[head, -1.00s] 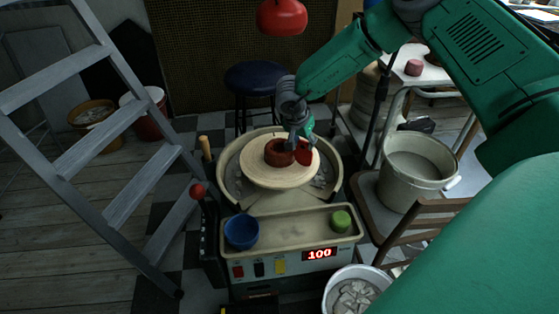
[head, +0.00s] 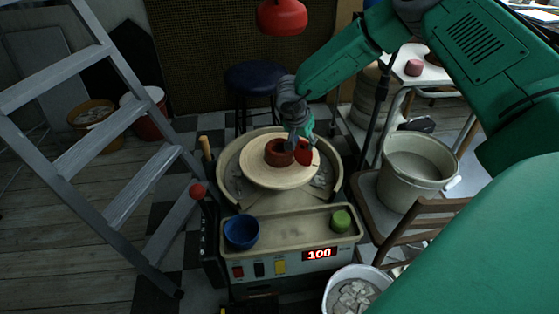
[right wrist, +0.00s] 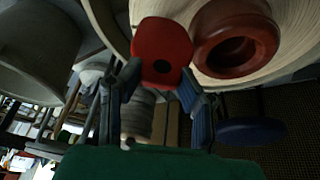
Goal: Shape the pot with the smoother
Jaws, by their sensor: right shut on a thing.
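The pot (head: 278,153) is a low red-brown ring of clay with a hole in its middle, standing on the round pale wheel head (head: 270,177). The smoother (head: 304,153) is a flat red piece with a small dark hole, seen best in the right wrist view (right wrist: 162,48). My right gripper (head: 293,143) is shut on the smoother and holds it upright at the pot's right side. In the right wrist view the pot (right wrist: 236,40) lies right beside the smoother; I cannot tell whether they touch. My left gripper is not in view.
The wheel's front tray holds a blue bowl (head: 241,231) and a green piece (head: 341,220); its display reads 100. A stepladder (head: 120,150) stands at the left. A bucket (head: 412,165) on a chair is at the right, a bucket of scraps (head: 355,291) in front.

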